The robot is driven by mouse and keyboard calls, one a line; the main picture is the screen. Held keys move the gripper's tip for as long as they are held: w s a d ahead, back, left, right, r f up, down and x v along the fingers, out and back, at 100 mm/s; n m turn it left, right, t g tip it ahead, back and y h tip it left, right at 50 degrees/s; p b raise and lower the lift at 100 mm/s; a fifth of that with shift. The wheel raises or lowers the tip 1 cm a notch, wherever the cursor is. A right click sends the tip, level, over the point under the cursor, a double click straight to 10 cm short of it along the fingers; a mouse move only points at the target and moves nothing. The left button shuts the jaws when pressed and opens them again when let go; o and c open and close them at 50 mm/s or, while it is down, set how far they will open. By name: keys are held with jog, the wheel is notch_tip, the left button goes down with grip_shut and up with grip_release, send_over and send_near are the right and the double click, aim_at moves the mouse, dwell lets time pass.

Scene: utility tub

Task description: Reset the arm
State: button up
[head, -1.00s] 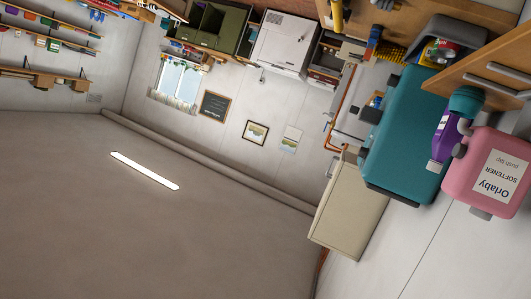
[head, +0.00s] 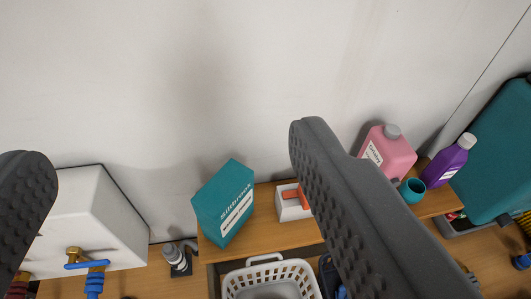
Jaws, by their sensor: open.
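My gripper (head: 172,165) shows in the head view with its two dark grey fingers wide apart. One finger is at the left edge and the other runs from the middle to the lower right. Nothing is between the fingers except the view of the wall and shelf behind. The right finger covers part of the wooden shelf and whatever is behind it.
A wooden shelf (head: 265,232) holds a teal Siltbrock box (head: 223,203), a small white box with orange (head: 290,203), a pink bottle (head: 388,150), a teal cup (head: 412,190) and a purple bottle (head: 449,162). A white tub (head: 85,215) with taps stands left. A white basket (head: 270,278) is below.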

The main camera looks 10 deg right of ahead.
notch_tip(320, 180, down, 14)
jog(key=b, duration=1.3)
jog(key=shift+b, duration=0.35)
